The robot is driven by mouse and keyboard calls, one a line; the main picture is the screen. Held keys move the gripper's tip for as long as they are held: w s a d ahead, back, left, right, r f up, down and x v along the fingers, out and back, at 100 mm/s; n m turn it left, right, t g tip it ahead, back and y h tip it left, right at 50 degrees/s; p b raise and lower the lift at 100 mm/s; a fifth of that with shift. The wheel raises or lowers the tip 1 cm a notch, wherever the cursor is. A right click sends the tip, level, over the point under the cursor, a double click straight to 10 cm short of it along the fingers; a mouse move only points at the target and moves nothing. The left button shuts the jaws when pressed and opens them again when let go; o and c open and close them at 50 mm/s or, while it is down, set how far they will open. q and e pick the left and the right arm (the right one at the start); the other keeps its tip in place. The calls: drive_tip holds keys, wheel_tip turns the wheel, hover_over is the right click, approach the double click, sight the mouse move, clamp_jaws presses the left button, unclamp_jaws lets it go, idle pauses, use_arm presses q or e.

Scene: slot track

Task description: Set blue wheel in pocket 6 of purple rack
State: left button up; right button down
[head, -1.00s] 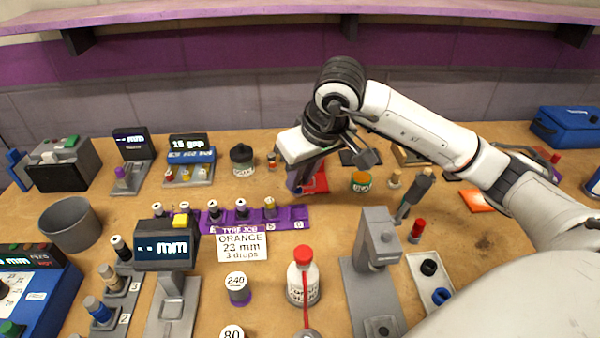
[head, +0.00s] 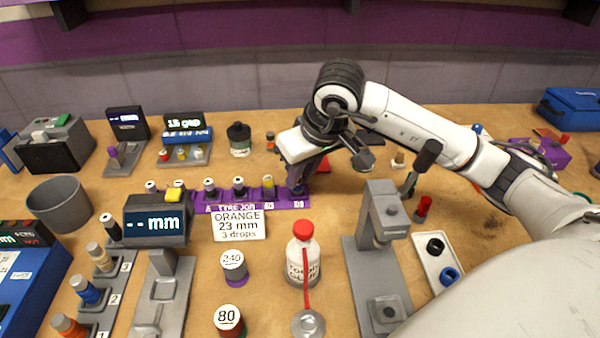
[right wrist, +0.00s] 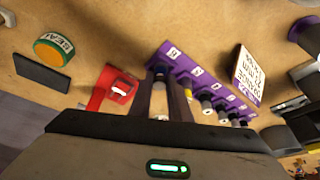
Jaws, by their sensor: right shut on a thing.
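The purple rack (head: 285,203) stands mid-table with a row of numbered pockets; several dark wheels and a yellowish one sit in it. Its numbered edge also shows in the right wrist view (right wrist: 185,65). My right gripper (head: 297,184) is shut at the rack's right end, low over the pocket labelled 6. A small dark blue piece, apparently the blue wheel (head: 296,190), shows between its fingers, mostly hidden. In the right wrist view the gripper (right wrist: 168,80) overlaps the rack's end. I cannot tell whether the wheel touches the pocket. My left gripper is out of view.
A job card (head: 238,224) stands before the rack and a grey display (head: 158,222) at its left. A red-capped glue bottle (head: 303,255) and a grey press (head: 383,225) stand in front. A red item (right wrist: 118,92) lies beside the rack's end.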

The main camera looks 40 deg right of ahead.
drive_tip(key=shift+f+b, duration=0.2)
drive_tip(key=shift+b, duration=0.1)
idle(0.4)
drive_tip(key=c, duration=1.6)
unclamp_jaws()
